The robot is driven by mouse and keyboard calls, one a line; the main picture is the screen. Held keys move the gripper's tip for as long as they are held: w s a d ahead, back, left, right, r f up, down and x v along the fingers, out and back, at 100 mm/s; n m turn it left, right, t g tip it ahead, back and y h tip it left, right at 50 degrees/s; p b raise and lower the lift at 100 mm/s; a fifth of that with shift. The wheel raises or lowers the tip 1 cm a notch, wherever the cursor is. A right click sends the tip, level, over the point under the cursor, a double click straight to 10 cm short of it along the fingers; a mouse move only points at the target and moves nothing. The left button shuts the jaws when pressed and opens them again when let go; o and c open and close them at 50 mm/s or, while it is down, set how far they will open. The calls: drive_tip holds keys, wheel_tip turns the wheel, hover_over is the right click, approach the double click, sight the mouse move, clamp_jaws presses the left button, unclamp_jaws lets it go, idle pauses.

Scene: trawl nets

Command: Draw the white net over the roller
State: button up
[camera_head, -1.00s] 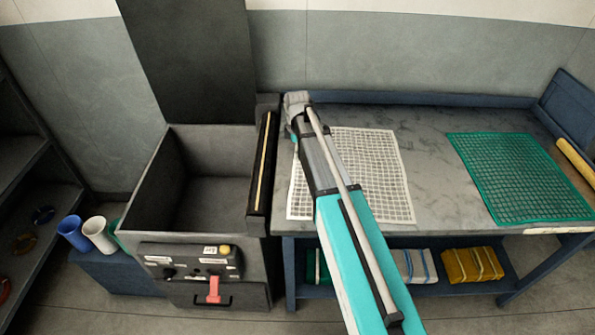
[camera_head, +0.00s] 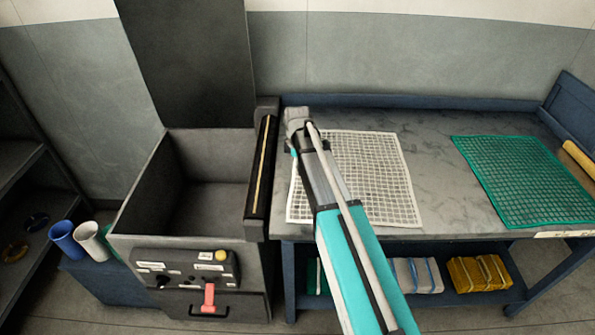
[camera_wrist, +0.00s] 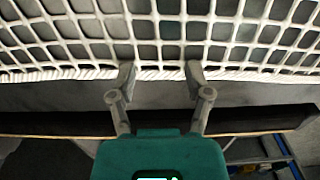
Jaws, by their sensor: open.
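The white net (camera_head: 365,180) lies flat on the grey bench top, its left edge partly behind my arm. It also fills the top of the wrist view (camera_wrist: 225,30), with its corded edge running across. My gripper (camera_wrist: 160,72) is open, its two fingertips apart at that edge; whether they touch it I cannot tell. In the head view my arm hides most of the gripper. The roller (camera_head: 258,180) is a dark bar with a yellow line, between the bin and the bench, left of the net. It crosses the wrist view below the fingertips (camera_wrist: 260,121).
A green net (camera_head: 525,180) lies on the bench (camera_head: 440,215) at right, near a yellow roll (camera_head: 580,160). A deep open bin (camera_head: 140,190) stands left of the roller, with a control panel and red lever (camera_head: 208,298) in front. Folded bundles lie on the shelf below.

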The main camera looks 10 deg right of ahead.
drive_tip(key=shift+f, duration=0.15)
idle(0.3)
drive_tip(key=shift+s, duration=0.15)
clamp_jaws()
idle(0.5)
drive_tip(key=shift+r+p, duration=0.4)
drive_tip(key=shift+r, duration=0.15)
wheel_tip(320, 180, up, 6)
drive_tip(key=p, duration=0.6)
drive_tip(key=shift+f, duration=0.1)
